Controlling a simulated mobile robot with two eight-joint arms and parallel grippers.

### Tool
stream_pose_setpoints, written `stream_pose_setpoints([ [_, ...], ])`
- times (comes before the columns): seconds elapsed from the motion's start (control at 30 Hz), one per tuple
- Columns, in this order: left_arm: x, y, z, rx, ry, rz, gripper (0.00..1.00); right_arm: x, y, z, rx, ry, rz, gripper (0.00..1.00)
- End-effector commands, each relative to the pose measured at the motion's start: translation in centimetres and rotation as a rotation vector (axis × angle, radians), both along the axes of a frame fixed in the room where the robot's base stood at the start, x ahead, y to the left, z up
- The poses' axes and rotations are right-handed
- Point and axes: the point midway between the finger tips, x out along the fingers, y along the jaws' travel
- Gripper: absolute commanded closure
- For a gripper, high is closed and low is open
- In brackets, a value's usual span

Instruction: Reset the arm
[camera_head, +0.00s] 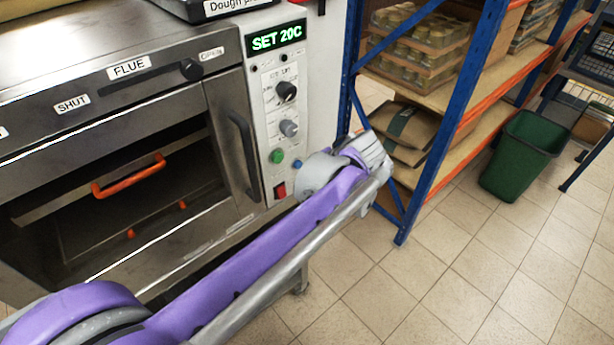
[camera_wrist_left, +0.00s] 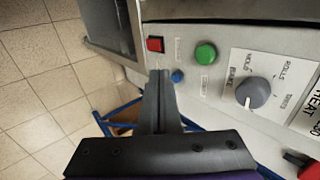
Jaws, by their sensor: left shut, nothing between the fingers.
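My left arm (camera_head: 270,240), purple and grey, reaches from the lower left across the front of the oven. Its far end (camera_head: 345,168) is just right of the control panel (camera_head: 268,110); the fingers cannot be made out there. In the left wrist view my left gripper (camera_wrist_left: 160,75) is shut and empty. It points toward the panel's lower end, near a red switch (camera_wrist_left: 155,44) and a blue button (camera_wrist_left: 177,76); I cannot tell how far off. A green button (camera_wrist_left: 205,54) and a grey dial (camera_wrist_left: 253,92) are to its right. My right gripper is not in view.
The steel oven (camera_head: 130,100) has an open front with an orange handle (camera_head: 130,176). A blue and orange shelf rack (camera_head: 425,165) holds jars in trays (camera_head: 420,45) and sacks (camera_head: 405,130). A green bin (camera_head: 523,155) stands at the right. The tiled floor (camera_head: 450,285) in front is clear.

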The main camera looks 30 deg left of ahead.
Motion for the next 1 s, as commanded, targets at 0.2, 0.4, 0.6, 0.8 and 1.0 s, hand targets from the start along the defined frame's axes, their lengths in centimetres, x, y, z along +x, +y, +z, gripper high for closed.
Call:
stream_pose_setpoints([
  [0.2,0.0,0.0,0.0,-0.001,0.000,0.000,1.00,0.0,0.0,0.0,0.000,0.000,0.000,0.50],
  [0.4,-2.9,-0.2,-1.4,-0.096,-0.025,0.015,1.00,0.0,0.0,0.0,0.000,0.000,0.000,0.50],
  [0.6,-10.5,-2.1,-5.7,-0.370,-0.117,0.071,1.00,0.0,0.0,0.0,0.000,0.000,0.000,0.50],
  [0.8,-16.7,-4.9,-10.0,-0.625,-0.233,0.146,1.00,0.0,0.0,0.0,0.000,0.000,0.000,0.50],
  [1.0,-19.3,-6.4,-12.3,-0.755,-0.301,0.194,1.00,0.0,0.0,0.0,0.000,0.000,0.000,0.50],
])
